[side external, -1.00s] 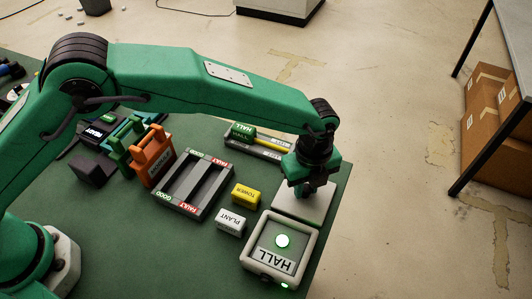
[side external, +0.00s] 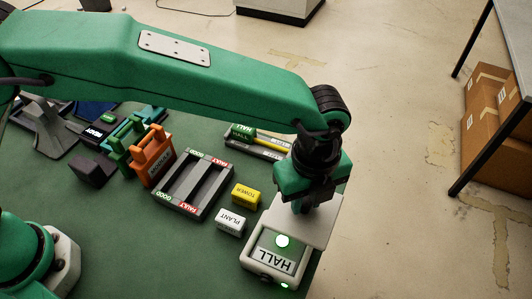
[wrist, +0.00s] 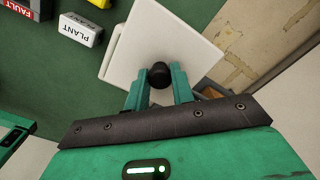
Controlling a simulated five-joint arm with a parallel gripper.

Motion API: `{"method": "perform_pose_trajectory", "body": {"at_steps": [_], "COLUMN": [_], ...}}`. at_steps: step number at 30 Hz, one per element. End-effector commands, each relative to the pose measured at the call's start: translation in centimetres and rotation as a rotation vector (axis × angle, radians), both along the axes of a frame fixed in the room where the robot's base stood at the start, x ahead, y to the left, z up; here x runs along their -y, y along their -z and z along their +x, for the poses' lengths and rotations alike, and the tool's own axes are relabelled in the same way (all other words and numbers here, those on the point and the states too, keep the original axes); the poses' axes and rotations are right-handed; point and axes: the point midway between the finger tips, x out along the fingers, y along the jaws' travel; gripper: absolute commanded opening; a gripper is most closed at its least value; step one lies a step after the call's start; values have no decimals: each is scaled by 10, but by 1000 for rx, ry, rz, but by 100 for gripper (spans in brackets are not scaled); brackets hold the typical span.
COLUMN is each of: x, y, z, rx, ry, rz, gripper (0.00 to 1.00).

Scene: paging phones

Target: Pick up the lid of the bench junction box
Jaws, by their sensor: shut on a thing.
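The lid (side external: 318,212) is a pale square plate with a black knob (wrist: 160,74) at its middle. My gripper (side external: 303,206) is shut on the knob. In the wrist view my gripper (wrist: 158,82) has one finger on each side of the knob, with the lid (wrist: 135,50) beyond. The junction box (side external: 273,272) is a pale box with a HALL label and a lit green lamp, at the table's front right. In the side view the lid is raised and overlaps the box's far part; the gap beneath is hidden.
A yellow TOWER block (side external: 246,194) and a white PLANT block (side external: 231,221) lie left of the box. A grey GOOD/FAULT tray (side external: 178,168) and an orange handled block (side external: 155,157) stand farther left. The table's right edge is close; bare floor lies beyond.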

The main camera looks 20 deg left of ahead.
Motion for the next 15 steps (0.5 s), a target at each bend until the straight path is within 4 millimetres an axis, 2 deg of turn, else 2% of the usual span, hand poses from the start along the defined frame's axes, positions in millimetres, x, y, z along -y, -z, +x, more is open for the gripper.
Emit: {"method": "perform_pose_trajectory", "body": {"at_steps": [6, 15], "x": [5, 6], "y": [-13, -16], "z": [-20, -25], "rx": [0, -1], "ry": [1, -1], "rz": [0, 1], "gripper": [0, 0]}}
